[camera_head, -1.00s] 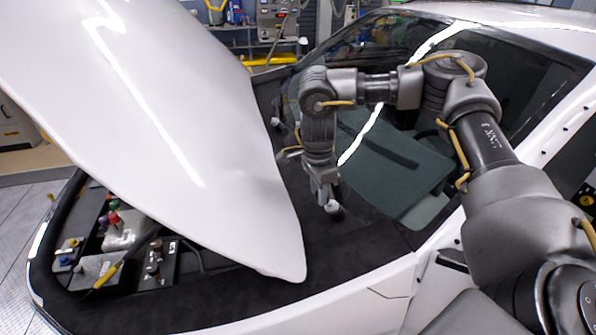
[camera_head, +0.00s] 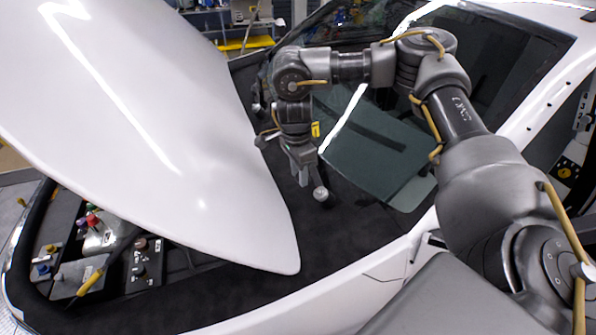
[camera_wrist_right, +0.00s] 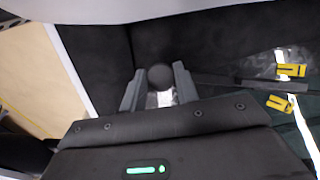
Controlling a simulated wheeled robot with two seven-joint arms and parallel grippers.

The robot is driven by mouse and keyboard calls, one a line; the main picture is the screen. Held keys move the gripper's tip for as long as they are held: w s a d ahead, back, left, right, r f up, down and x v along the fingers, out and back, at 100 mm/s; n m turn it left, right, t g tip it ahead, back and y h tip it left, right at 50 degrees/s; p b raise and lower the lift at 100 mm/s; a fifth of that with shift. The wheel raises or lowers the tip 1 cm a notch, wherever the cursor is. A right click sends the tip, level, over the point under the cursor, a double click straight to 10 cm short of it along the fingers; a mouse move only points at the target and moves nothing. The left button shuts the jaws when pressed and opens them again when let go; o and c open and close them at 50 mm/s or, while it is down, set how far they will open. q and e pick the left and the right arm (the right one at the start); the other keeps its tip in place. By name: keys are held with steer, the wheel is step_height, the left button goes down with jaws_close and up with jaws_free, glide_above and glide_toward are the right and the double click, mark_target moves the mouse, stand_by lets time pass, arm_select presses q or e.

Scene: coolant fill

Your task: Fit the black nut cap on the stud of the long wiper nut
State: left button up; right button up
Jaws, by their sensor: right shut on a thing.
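My right gripper (camera_head: 311,184) hangs pointing down over the dark cowl strip between the raised hood and the windshield. In the right wrist view its two grey fingers (camera_wrist_right: 159,90) are shut on a small round black thing, which I take for the black nut cap (camera_wrist_right: 160,76). A bright silvery patch shows just below it between the fingers. In the head view the cap (camera_head: 320,194) is a small greyish ball at the fingertips. I cannot make out the long wiper nut or its stud. My left gripper is not in view.
The white raised hood (camera_head: 150,120) is close left of my right gripper. The windshield (camera_head: 375,155) slopes on the right. A yellow tag (camera_head: 315,130) shows beside my right wrist; two yellow pieces (camera_wrist_right: 292,70) are at right in the wrist view. Battery and engine parts (camera_head: 100,240) lie lower left.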

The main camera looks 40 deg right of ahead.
mark_target(309, 180)
steer(key=shift+s+d+f, duration=0.15)
steer(key=shift+d+f, duration=0.15)
steer(key=shift+f, duration=0.15)
steer(key=shift+s+d+f+b, duration=0.1)
steer(key=shift+d+f+b, duration=0.4)
steer(key=shift+f, duration=0.25)
steer(key=shift+s+d+f+b, duration=0.1)
steer(key=shift+d+f+b, duration=0.3)
steer(key=shift+d+f, duration=0.25)
steer(key=shift+f, duration=0.1)
steer(key=shift+a+p, duration=0.1)
steer(key=shift+p, duration=0.85)
steer(key=shift+s+d+f+b, duration=0.2)
steer(key=shift+d+f+b, duration=0.45)
steer(key=shift+f, duration=0.25)
stand_by(0.6)
steer(key=o, duration=1)
steer(key=shift+w, duration=0.1)
steer(key=shift+o, duration=0.2)
step_height(309, 180, up, 11)
steer(key=b, duration=0.1)
steer(key=shift+a+f, duration=0.15)
steer(key=shift+a, duration=0.1)
